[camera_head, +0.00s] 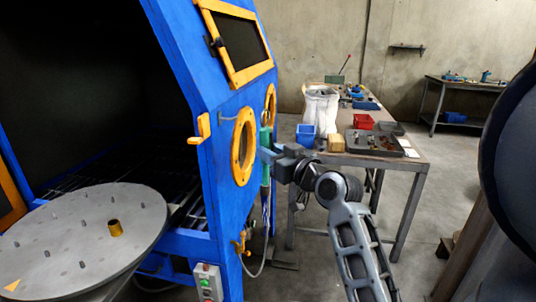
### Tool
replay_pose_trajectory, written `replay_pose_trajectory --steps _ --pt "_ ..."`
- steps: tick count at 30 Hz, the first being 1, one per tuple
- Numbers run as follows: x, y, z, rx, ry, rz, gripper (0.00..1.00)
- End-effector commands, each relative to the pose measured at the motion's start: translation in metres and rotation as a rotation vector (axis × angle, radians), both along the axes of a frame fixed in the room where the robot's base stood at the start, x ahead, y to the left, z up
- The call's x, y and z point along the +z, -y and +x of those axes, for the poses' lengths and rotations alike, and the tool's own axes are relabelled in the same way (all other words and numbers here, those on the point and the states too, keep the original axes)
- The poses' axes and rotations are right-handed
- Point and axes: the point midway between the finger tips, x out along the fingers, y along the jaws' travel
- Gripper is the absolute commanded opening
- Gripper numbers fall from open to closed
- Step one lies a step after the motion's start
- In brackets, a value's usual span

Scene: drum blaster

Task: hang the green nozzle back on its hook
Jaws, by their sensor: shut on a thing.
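The green nozzle (265,138) is a slim teal-green upright piece beside the blue cabinet's front face. My gripper (266,156) reaches in from the right and is shut on the middle of the nozzle. A lower part of the nozzle shows below the jaws, with a hose (264,240) hanging down from it. A small grey bar (226,118) sticks out by the upper left of the near yellow-rimmed porthole; it may be the hook, but it is too small to tell. The gap between nozzle and cabinet is hard to judge.
The blue cabinet (190,60) stands open at left, with a round grey turntable (60,235) in front. A green-and-red button box (208,282) sits low on it. Behind my arm is a workbench (415,160) with bins and a tray. A dark rounded shape fills the right edge.

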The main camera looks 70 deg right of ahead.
Motion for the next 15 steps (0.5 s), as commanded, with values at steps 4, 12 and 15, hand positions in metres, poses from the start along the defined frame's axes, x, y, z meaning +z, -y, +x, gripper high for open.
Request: replay_pose_trajectory --steps 4,12,15 --pt "0.000 -0.001 0.008 0.001 0.003 0.000 0.00" --pt "-0.001 -0.002 0.023 0.000 0.002 0.000 0.00" --pt "-0.002 -0.002 0.028 0.000 0.003 0.000 0.00"
